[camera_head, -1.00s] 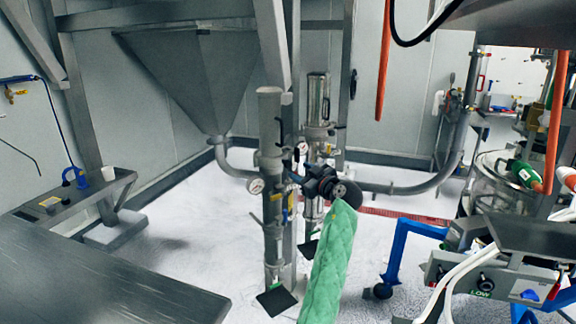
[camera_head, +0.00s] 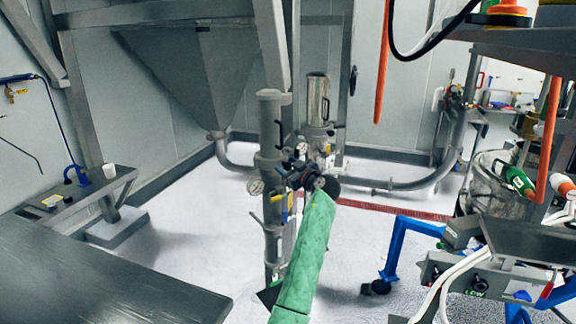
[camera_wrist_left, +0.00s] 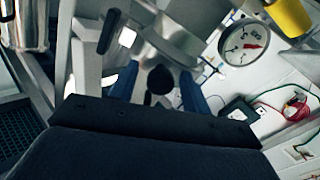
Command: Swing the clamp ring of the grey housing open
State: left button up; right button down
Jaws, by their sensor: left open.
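The grey housing (camera_head: 270,135) is a tall upright cylinder in the middle of the head view. My left gripper (camera_head: 297,172), at the end of the green-sleeved arm, is at its right side and hides part of it. In the left wrist view, the open blue fingers of the gripper (camera_wrist_left: 160,88) stand either side of a dark round knob (camera_wrist_left: 160,78). The knob is in front of a grey metal body (camera_wrist_left: 165,45), which appears to be the housing with its clamp ring. Contact between fingers and knob cannot be told. My right gripper is not seen.
A pressure gauge (camera_wrist_left: 243,42) is close right of the fingers, below a yellow part (camera_wrist_left: 290,15). A second upright metal cylinder (camera_head: 317,100) stands just behind the housing. A dark table (camera_head: 90,265) is at front left, and a blue frame (camera_head: 398,250) stands at right.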

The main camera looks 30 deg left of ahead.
pick_arm(q)
jog(key=shift+c, duration=0.5)
grip_shut()
